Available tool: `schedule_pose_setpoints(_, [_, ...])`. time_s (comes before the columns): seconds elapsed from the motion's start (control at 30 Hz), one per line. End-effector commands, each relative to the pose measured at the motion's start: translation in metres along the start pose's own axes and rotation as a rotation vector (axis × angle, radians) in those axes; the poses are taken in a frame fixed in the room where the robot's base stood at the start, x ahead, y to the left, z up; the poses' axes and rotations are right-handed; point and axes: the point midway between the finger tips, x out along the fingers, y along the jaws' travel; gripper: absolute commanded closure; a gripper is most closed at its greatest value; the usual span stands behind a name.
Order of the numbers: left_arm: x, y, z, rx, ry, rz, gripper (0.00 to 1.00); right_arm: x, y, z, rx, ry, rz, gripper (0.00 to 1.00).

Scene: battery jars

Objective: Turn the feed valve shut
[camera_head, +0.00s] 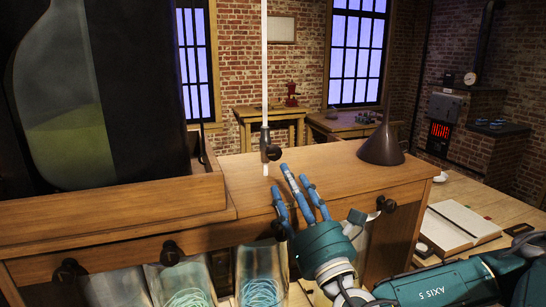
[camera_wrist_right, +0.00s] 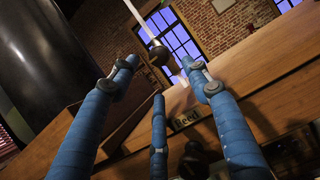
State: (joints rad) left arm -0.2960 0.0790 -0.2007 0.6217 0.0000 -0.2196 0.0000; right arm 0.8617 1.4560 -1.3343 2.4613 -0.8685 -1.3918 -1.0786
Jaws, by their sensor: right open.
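A valve (camera_head: 265,138) with a dark round knob (camera_head: 272,152) sits low on a thin white vertical tube (camera_head: 264,60) above the wooden bench. In the right wrist view, the knob (camera_wrist_right: 158,53) shows beyond and between my fingertips, apart from them. A small plate reading "Feed" (camera_wrist_right: 187,119) is on the bench edge below it. My right gripper (camera_head: 292,183) has blue wrapped fingers, spread open and empty, just in front of the valve; its fingers also show in the wrist view (camera_wrist_right: 160,75). My left gripper is not in view.
A large jar with green liquid (camera_head: 70,140) stands in a wooden tray (camera_head: 110,212) at left. A dark cone (camera_head: 382,148) stands on the bench right of the valve.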

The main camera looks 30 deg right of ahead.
Motion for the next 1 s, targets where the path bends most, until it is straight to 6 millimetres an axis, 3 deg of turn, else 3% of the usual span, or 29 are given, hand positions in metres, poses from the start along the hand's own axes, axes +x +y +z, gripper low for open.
schedule_pose_setpoints(0.03, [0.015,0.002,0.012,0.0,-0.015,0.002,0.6,0.001,-0.002,-0.006,0.001,-0.006,-0.002,0.52])
schedule_pose_setpoints(0.2, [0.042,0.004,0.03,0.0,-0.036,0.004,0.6,0.01,-0.002,-0.007,-0.001,-0.006,-0.004,0.52])
schedule_pose_setpoints(0.33, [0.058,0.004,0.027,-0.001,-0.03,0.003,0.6,0.015,-0.002,-0.006,0.0,-0.007,-0.002,0.52])
schedule_pose_setpoints(0.5, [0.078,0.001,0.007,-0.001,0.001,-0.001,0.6,0.018,0.0,-0.003,0.006,-0.008,0.006,0.52])
schedule_pose_setpoints(0.67, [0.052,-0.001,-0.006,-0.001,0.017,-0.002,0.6,0.05,0.002,0.007,0.005,-0.004,0.004,0.52])
schedule_pose_setpoints(1.0, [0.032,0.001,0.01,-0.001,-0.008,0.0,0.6,0.095,0.002,0.004,0.005,-0.003,0.006,0.52])
